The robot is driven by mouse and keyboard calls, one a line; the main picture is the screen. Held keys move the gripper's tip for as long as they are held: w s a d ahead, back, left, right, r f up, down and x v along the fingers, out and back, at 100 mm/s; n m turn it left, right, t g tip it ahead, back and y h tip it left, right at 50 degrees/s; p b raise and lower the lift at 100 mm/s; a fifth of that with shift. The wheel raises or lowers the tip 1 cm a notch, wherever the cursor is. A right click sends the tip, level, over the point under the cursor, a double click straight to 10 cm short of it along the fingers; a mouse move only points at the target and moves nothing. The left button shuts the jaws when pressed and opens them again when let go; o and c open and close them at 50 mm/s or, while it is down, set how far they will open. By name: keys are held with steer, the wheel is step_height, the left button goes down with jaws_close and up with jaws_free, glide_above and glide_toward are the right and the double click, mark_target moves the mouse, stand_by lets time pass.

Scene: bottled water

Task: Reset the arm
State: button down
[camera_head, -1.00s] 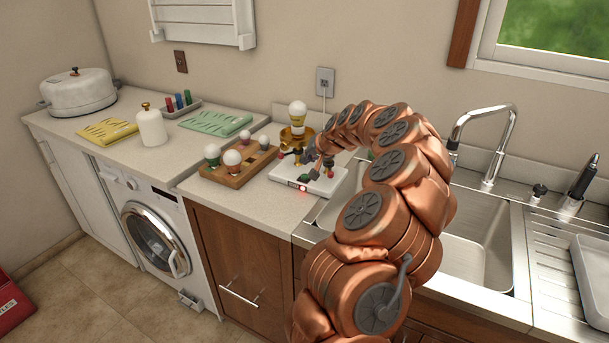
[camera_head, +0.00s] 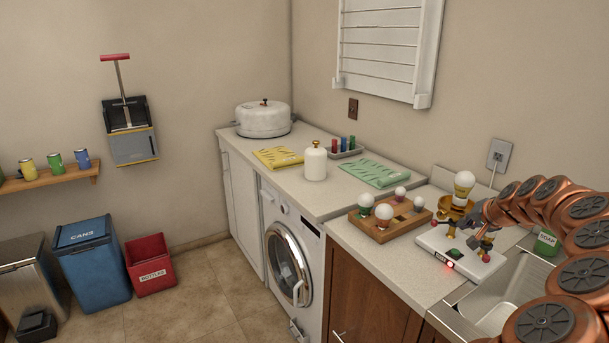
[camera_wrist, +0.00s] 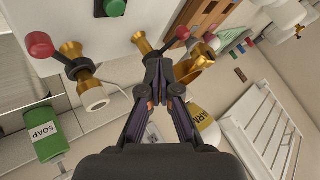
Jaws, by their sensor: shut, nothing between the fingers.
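My copper arm reaches in from the right side of the head view, bent over the counter. My gripper (camera_head: 476,240) is low over a white board (camera_head: 432,240) with brass posts, red-tipped levers and a lit red lamp. In the wrist view my gripper (camera_wrist: 160,72) has its fingers together with nothing between them. Its tips overlap a brass post with a red-tipped lever in that picture; I cannot tell whether they touch it. The other brass post (camera_wrist: 72,50) with a red knob stands to the left.
A bulb (camera_head: 464,183) on a brass holder stands behind the board. A wooden block (camera_head: 383,231) with several bulbs is left of it. The sink (camera_head: 490,308) and a green soap container (camera_head: 546,242) are near my arm. Blue (camera_head: 92,262) and red (camera_head: 150,266) bins stand on the floor.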

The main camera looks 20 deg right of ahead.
steer(key=a+r+n+g+y, duration=0.1)
steer(key=a+r+n+y, duration=0.15)
steer(key=a, duration=1.05)
steer(key=a+r+n+g+y, duration=0.1)
steer(key=a+r+n+y, duration=0.2)
steer(key=a, duration=1.1)
steer(key=s+a+f+n+g+h, duration=0.15)
steer(key=s+a+n+g, duration=0.25)
steer(key=s+a, duration=0.9)
steer(key=s+a+f+g+h, duration=0.1)
steer(key=s+f, duration=0.1)
steer(key=s, duration=0.6)
steer(key=s+a+f+g+h, duration=0.1)
steer(key=s+f+g, duration=0.1)
steer(key=s, duration=0.6)
steer(key=s+a+f+n+g, duration=0.1)
steer(key=s+a+f+g, duration=0.1)
steer(key=s, duration=0.7)
steer(key=shift+f+h, duration=0.4)
steer(key=shift+f, duration=0.1)
steer(key=shift+s+d, duration=0.1)
